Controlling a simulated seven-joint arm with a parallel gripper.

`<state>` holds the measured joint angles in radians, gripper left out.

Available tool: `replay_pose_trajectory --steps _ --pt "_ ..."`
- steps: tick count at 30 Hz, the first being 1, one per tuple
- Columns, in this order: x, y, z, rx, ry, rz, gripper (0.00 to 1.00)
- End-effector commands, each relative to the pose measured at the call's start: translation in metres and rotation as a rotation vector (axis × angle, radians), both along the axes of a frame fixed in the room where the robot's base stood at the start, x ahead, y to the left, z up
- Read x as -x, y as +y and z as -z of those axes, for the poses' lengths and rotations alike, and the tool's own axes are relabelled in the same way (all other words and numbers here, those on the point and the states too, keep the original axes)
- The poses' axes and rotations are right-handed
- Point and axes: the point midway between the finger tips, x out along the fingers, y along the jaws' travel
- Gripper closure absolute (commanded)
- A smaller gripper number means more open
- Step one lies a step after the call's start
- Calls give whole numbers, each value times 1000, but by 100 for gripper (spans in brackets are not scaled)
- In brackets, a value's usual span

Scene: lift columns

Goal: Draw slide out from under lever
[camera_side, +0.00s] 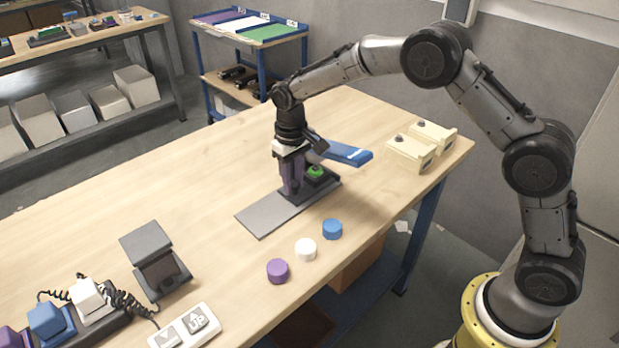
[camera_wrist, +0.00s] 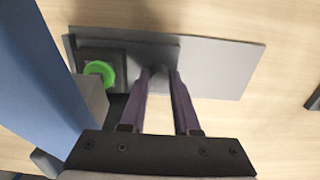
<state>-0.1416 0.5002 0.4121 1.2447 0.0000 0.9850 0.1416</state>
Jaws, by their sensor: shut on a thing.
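The slide (camera_side: 327,188) is a dark flat piece carrying a green round part (camera_side: 316,171); in the wrist view the slide (camera_wrist: 130,45) lies at the left end of a light grey plate (camera_wrist: 222,70). The blue lever (camera_side: 348,154) is a long bar above and behind the slide's right end; the lever (camera_wrist: 35,75) also fills the left of the wrist view. The green part (camera_wrist: 92,68) shows just beside it. My gripper (camera_side: 291,191), with purple fingers, points down and is shut on a small upright part of the slide, mostly hidden between the fingertips (camera_wrist: 160,71).
The grey plate (camera_side: 262,214) is bare to the left. Purple (camera_side: 277,271), white (camera_side: 306,249) and blue (camera_side: 332,229) discs lie in front. Two cream boxes (camera_side: 411,153) stand right. A dark stand (camera_side: 155,261) and an UP control box (camera_side: 184,328) are front left.

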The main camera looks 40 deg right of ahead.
Motion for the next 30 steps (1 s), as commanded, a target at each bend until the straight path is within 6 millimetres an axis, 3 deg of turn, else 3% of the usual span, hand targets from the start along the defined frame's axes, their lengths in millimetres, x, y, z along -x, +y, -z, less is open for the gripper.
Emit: replay_pose_trajectory --steps 30 --pt "-1 51 -1 -1 -2 -2 100"
